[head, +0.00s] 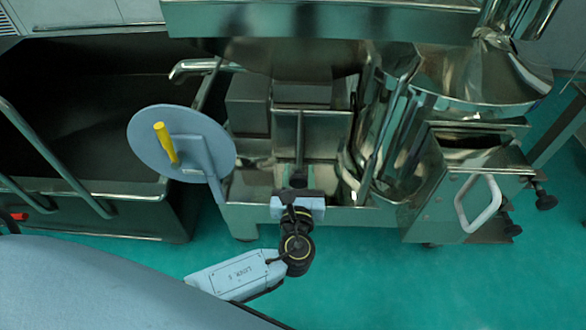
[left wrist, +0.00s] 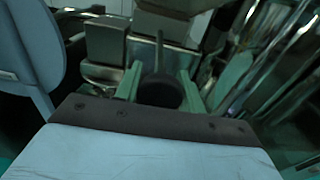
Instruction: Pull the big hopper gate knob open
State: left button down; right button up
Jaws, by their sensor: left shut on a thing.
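The big hopper gate knob (left wrist: 160,92) is a dark round knob on the end of a thin metal rod (left wrist: 158,50). In the left wrist view it sits between the two green fingers of my left gripper (left wrist: 158,88), which is shut on it. In the head view the left gripper (head: 298,182) is at the front of the metal machine, with the rod (head: 300,135) running back from it; the knob is mostly hidden there by the gripper. My right gripper is not in view.
A round grey disc (head: 195,150) with a yellow handle (head: 165,143) stands just left of the gripper. A dark bin (head: 100,205) is at the left. A metal box with a white handle (head: 478,203) is at the right. The green floor (head: 380,285) in front is clear.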

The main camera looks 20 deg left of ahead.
pick_arm(q)
jog(key=shift+f, duration=0.1)
jog(key=c, duration=0.9)
grip_release()
jog(key=shift+o, duration=0.2)
jog(key=shift+s+d, duration=0.2)
jog(key=shift+s, duration=0.3)
jog(key=p+v, duration=0.3)
jog(key=v, duration=0.9)
jog(key=shift+s, duration=0.2)
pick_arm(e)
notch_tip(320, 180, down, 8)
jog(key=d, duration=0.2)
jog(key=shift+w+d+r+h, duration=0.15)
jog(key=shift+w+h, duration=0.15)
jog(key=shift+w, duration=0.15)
